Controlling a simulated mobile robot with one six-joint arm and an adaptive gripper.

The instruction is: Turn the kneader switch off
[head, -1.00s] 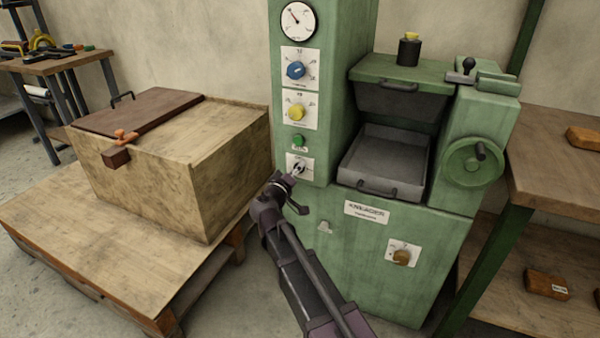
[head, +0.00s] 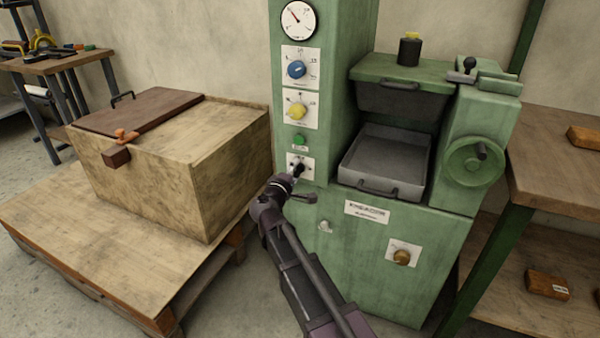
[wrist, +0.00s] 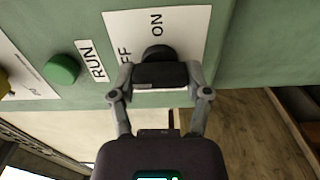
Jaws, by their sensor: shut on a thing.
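The kneader switch is a black knob (wrist: 158,72) on a white plate (wrist: 130,25) low on the green machine's control column. The plate reads ON, and OFF with its first letter hidden. My gripper (wrist: 160,84) is shut on the knob, one finger on each side, in the wrist view. In the head view my gripper (head: 295,176) reaches the switch plate (head: 307,163) from below and covers part of it. I cannot tell which label the knob points to.
A green RUN button (wrist: 63,69) sits beside the plate. Above are a yellow knob (head: 297,111), a blue knob (head: 296,70) and a gauge (head: 298,20). A wooden chest (head: 225,160) stands on the left, and a kneader tray (head: 383,160) is on the right.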

